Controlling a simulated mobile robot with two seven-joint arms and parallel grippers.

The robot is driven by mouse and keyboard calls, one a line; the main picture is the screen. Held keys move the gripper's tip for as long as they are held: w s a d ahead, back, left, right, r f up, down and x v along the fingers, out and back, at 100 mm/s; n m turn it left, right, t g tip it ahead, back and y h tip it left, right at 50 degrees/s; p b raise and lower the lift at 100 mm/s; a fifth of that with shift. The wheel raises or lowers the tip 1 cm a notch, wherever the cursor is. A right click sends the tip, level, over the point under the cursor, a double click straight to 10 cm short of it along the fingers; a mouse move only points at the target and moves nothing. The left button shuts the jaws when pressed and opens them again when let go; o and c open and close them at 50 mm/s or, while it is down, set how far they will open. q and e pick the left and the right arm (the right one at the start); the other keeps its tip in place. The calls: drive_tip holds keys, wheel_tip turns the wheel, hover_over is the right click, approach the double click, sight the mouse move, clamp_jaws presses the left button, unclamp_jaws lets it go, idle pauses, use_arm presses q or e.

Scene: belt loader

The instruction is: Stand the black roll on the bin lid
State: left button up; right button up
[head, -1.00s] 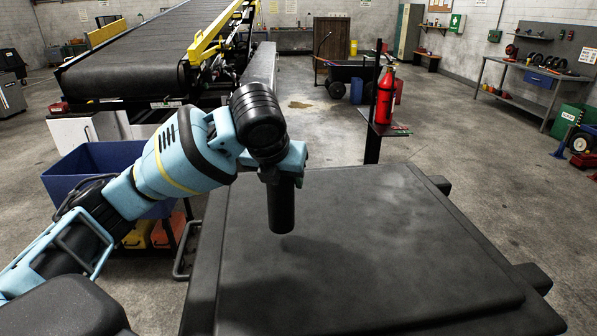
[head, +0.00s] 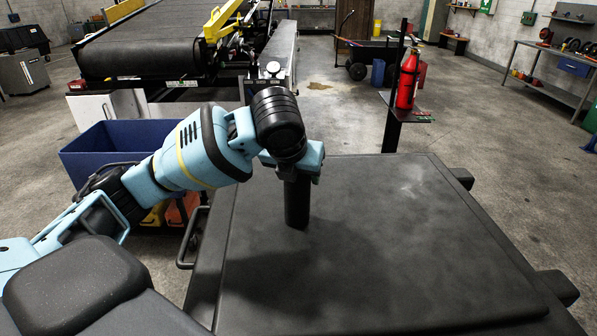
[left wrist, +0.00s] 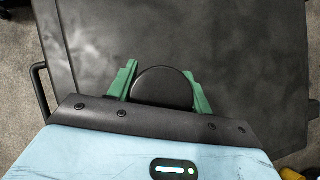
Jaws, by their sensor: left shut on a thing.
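The black roll (head: 297,203) is a dark upright cylinder under my left gripper (head: 292,170) in the head view. In the left wrist view its round top (left wrist: 163,87) sits between the green fingers of my left gripper (left wrist: 164,84), which is shut on it. The bin lid (head: 390,240) is a broad, flat dark panel below; it also fills much of the left wrist view (left wrist: 235,45). The roll is over the lid's far left part, its lower end at or very close to the surface; I cannot tell if they touch. My right gripper is not in view.
The lid is otherwise bare, with free room to the right and front. A blue bin (head: 100,150) stands left of it. Behind are a belt loader (head: 150,45) and a red fire extinguisher (head: 407,80) on a dark post stand.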

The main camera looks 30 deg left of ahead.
use_arm(q)
drive_tip(key=o, duration=1.2)
drive_tip(key=shift+f, duration=0.1)
drive_tip(key=v, duration=1.2)
